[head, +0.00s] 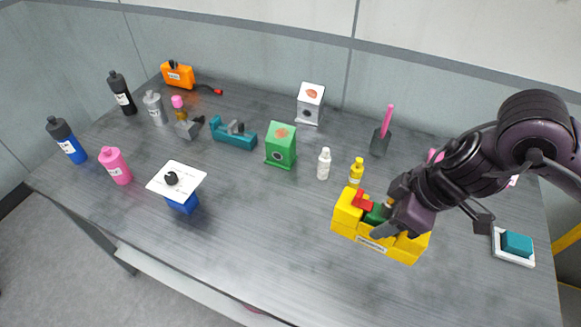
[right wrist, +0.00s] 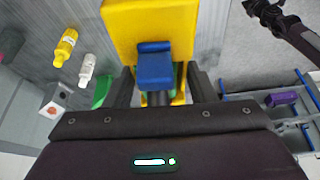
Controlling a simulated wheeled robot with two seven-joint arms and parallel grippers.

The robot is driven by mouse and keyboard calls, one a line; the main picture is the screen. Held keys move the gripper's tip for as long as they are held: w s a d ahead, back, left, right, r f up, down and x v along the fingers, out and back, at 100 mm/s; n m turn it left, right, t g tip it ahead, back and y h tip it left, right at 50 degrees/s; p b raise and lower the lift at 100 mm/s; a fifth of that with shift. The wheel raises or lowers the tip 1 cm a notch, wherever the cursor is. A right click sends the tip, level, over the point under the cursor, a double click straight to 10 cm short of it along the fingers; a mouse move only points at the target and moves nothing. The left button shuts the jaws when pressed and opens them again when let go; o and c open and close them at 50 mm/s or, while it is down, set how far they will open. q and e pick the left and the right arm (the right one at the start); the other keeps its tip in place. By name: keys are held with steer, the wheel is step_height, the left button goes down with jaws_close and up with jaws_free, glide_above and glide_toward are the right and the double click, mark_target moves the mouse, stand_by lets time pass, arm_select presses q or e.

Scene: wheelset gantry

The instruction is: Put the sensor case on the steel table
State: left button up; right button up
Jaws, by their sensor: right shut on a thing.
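The yellow sensor case (head: 345,215) is over the front right of the grey steel table (head: 270,240). Red and green parts show in its top, and its front bears a label. My right gripper (head: 384,222) comes in from the right and is shut on the case, hiding part of it. In the right wrist view the yellow case (right wrist: 125,25) lies beyond the fingers, with a blue block (right wrist: 155,66) between them. I cannot tell whether the case touches the tabletop. A dark gripper, apparently my left (right wrist: 268,12), shows at the top right there; its jaws are unclear.
A yellow bottle (head: 356,172) and a white bottle (head: 323,164) stand close behind the case. A green box (head: 281,146) and a blue box with a white plate (head: 182,200) stand further left. A teal block in a white tray (head: 515,245) lies right. The front middle is clear.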

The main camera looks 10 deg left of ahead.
steer(key=shift+s+a+r+n, duration=0.1)
steer(key=shift+a+r+n, duration=0.1)
steer(key=shift+r+n, duration=0.4)
steer(key=shift+f, duration=0.35)
arm_select(q)
steer(key=shift+d+f+b, duration=0.2)
steer(key=shift+f+b, duration=1.45)
steer(key=shift+b, duration=0.2)
arm_select(e)
steer(key=shift+f, duration=9.7)
steer(key=o, duration=1.1)
steer(key=shift+f, duration=0.15)
steer(key=shift+o, duration=0.2)
